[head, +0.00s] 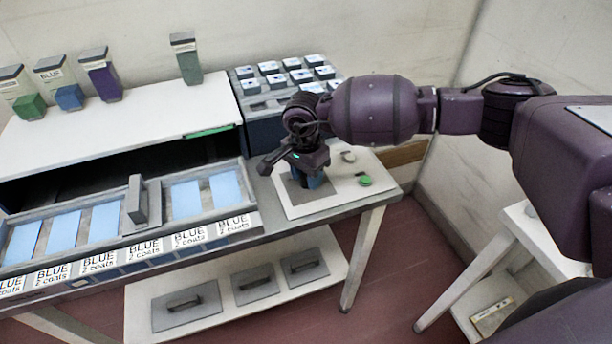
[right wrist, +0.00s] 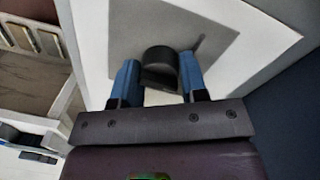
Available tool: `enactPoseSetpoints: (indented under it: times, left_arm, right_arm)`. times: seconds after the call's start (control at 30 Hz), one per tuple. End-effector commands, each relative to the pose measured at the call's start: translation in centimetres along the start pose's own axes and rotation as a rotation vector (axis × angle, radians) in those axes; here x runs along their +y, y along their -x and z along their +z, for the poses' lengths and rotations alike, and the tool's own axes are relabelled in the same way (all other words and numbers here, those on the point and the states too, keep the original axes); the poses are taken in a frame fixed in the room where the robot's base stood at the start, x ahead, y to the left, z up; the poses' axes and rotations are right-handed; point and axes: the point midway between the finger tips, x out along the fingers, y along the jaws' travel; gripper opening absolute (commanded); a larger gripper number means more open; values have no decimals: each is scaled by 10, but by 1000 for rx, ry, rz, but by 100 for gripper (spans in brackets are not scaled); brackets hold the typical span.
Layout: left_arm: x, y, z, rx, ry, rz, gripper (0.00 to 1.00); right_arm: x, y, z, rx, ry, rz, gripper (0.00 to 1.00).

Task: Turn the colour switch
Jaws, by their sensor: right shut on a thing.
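The colour switch is a dark knob (right wrist: 160,62) on a grey patch of a white panel in the right wrist view. My right gripper (right wrist: 158,68) has its two blue fingers on either side of the knob and is shut on it. In the head view my right gripper (head: 308,180) points down over the white panel (head: 330,196) on the table and hides the knob. Which way the knob points is hard to tell. My left gripper is in neither view.
A green button (head: 365,181) and a pale knob (head: 348,156) sit right of my gripper. On the left, a tray (head: 252,190) holds blue plates above "BLUE 2 coats" labels. A dark rack (head: 258,135) with white-topped items stands behind. Several colour containers stand on the tunnel top (head: 130,130).

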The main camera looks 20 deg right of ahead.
Motion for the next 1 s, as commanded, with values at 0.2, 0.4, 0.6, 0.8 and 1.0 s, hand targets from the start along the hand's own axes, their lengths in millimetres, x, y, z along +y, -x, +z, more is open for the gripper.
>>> enactPoseSetpoints:
  times: [0.2,0.4,0.6,0.8,1.0]
  left_arm:
    - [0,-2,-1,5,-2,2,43]
    - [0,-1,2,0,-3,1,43]
    - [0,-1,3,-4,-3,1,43]
    - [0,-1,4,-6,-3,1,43]
    - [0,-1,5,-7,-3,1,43]
  right_arm:
    - [0,0,0,4,67,0,16]
    - [0,1,0,5,88,-1,16]
    - [0,1,0,6,89,-2,16]
    - [0,1,0,6,88,-2,50]
    - [0,1,0,5,87,-1,65]
